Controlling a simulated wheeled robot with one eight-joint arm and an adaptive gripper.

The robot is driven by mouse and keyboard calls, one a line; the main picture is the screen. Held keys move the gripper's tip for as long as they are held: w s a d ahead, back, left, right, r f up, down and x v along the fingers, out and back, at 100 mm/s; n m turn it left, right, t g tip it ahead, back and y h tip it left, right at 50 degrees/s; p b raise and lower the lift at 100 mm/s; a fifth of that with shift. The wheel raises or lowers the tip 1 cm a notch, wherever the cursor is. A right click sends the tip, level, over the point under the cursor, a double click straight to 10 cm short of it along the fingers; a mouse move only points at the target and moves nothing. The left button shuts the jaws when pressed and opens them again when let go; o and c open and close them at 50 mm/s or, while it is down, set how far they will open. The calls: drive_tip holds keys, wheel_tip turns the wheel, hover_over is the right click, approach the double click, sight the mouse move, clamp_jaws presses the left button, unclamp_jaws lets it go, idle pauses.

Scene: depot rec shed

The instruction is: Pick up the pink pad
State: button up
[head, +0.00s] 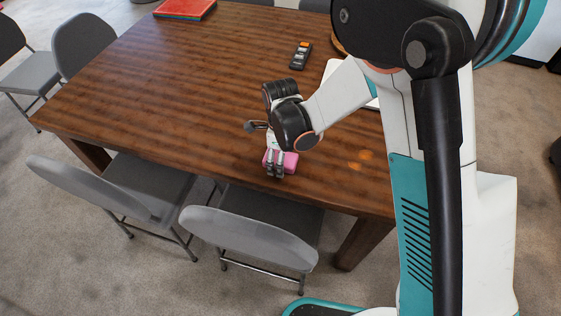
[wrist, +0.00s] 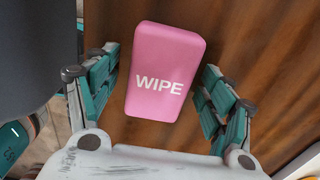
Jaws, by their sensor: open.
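The pink pad (head: 290,160) lies on the brown wooden table (head: 185,75) close to its front edge. In the wrist view the pad (wrist: 165,72) is a rounded pink block with the word WIPE on its face. My gripper (head: 275,170) is over the pad in the head view and hides part of it. In the wrist view my gripper (wrist: 160,95) is open, with teal-padded fingers on the left and right of the pad. Gaps show between the pad and the fingers on both sides. I cannot tell how far the fingertips are above the table.
A black remote-like device (head: 300,55) lies farther back on the table. A red book-like object (head: 185,8) is at the far left corner. Grey folding chairs (head: 250,235) stand along the front edge. A pale object at the right is partly hidden by my arm. The table's left half is clear.

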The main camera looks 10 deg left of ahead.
drive_tip(key=c, duration=1.2)
drive_tip(key=shift+r, duration=0.1)
wheel_tip(320, 180, up, 20)
drive_tip(key=p, duration=0.6)
drive_tip(key=shift+p, duration=0.35)
